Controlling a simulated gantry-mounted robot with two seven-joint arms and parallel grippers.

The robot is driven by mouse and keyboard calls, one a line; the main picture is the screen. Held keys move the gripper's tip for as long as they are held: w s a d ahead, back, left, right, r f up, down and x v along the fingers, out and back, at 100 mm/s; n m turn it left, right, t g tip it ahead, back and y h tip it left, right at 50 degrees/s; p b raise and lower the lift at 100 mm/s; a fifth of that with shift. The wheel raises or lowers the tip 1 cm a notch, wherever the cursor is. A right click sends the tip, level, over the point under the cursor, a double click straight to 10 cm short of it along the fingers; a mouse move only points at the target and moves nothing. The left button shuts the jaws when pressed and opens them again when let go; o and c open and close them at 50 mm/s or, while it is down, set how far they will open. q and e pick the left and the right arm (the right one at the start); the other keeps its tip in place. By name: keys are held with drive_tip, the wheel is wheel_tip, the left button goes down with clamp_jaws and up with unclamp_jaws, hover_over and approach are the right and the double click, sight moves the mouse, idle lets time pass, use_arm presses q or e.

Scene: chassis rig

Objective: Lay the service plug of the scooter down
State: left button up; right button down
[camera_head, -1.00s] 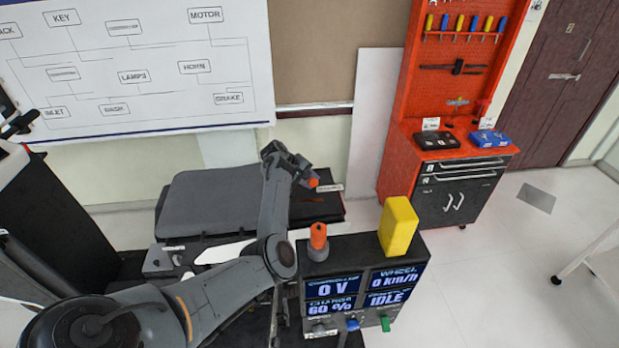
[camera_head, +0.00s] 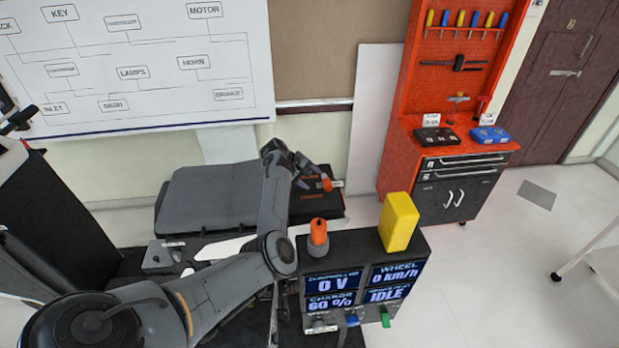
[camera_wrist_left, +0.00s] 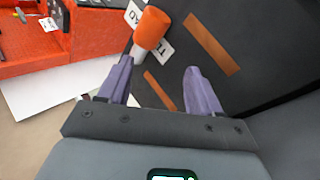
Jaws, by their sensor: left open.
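The orange service plug (camera_head: 326,184) is at the right end of the black surface behind the display box, beside a small white label. In the left wrist view the plug (camera_wrist_left: 152,28) appears as an orange cylinder with a pale lower end, tilted, just beyond the tip of the left-hand finger. My left gripper (camera_head: 312,172) is open above the black surface, with a clear gap between its fingers in the left wrist view (camera_wrist_left: 160,80). The fingers are not closed on the plug. Whether one finger touches it I cannot tell. My right gripper is not in view.
A display box (camera_head: 345,277) in front carries a second orange-topped piece (camera_head: 318,231) and a yellow block (camera_head: 399,222). A grey padded seat (camera_head: 205,197) lies left of the gripper. A red tool cabinet (camera_head: 398,160) stands at the back right. The floor right of the box is clear.

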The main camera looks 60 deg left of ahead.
use_arm(q)
drive_tip(key=shift+r, duration=0.1)
drive_tip(key=v, duration=1)
drive_tip(key=shift+s+r, duration=0.2)
drive_tip(key=shift+r+p, duration=0.15)
drive_tip(key=shift+p, duration=0.15)
wheel_tip(320, 180, up, 8)
drive_tip(key=p, duration=0.7)
idle(0.3)
